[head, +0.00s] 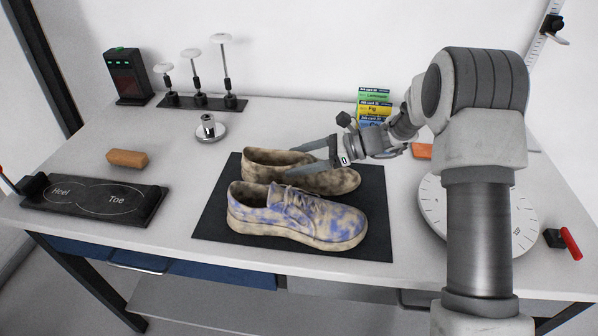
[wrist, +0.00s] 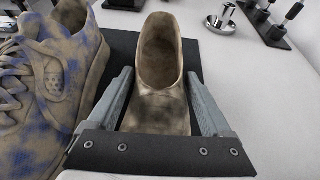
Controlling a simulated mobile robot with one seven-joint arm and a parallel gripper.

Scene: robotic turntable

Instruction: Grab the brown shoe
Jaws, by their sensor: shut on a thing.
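The brown shoe (head: 335,181) is a mottled brown slip-on lying on a black mat (head: 215,219), behind a second shoe. It also shows in the wrist view (wrist: 160,112), between the two fingers. My gripper (head: 303,159) reaches in from the right and is shut on the brown shoe, one finger on each side of it. The second shoe (head: 290,222) is a laced one with blue and brown blotches at the front of the mat. In the wrist view this laced shoe (wrist: 45,90) is on the left, close beside the left finger.
A black Heel/Toe tray (head: 60,207) and an orange-brown block (head: 127,158) are at left. A metal knob (head: 208,129), a post stand (head: 200,101) and a black device (head: 128,76) stand behind. A white dial (head: 432,205) and small colored boxes (head: 373,107) are at right.

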